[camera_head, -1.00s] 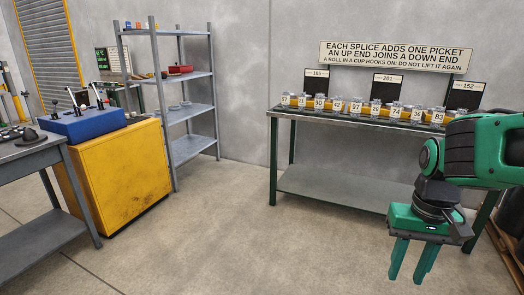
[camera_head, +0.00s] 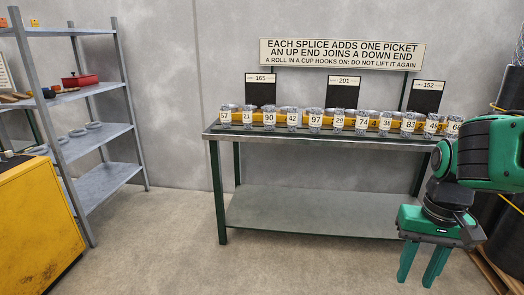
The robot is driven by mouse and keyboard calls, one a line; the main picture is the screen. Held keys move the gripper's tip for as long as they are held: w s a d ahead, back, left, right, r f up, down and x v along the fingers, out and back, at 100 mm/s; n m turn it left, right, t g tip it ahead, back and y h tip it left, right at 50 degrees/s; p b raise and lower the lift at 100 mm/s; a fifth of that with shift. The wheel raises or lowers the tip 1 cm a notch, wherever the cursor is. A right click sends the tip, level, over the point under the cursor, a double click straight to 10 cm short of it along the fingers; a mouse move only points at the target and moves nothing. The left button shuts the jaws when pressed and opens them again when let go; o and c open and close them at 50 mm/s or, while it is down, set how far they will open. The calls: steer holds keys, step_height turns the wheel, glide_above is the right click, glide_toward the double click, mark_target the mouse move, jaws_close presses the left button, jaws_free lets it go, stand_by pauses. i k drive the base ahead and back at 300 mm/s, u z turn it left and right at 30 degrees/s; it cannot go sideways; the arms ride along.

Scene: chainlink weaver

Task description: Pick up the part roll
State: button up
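Several small metallic wire rolls stand in a row along the workbench (camera_head: 330,139). Each carries a white number tag, such as the roll tagged 57 (camera_head: 226,117), the roll tagged 90 (camera_head: 270,119), the roll tagged 97 (camera_head: 316,121) and the roll tagged 83 (camera_head: 408,124). I cannot tell which one is the part roll. My gripper (camera_head: 420,275) points down at the lower right, in front of the bench. Its two green fingers are apart with nothing between them.
Yellow holders and dark boards marked 165 (camera_head: 260,91), 201 (camera_head: 342,95) and 152 (camera_head: 427,98) stand behind the rolls. A sign (camera_head: 341,54) hangs above. A grey shelf (camera_head: 101,129) and yellow cabinet (camera_head: 35,225) stand left. The floor (camera_head: 180,255) before the bench is clear.

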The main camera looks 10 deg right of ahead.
mark_target(454, 123)
steer(key=z, duration=0.25)
steer(key=i, duration=1.2)
steer(key=z, duration=0.85)
steer(key=i, duration=1.05)
steer(key=z, duration=1.3)
steer(key=i, duration=0.9)
steer(key=z, duration=0.55)
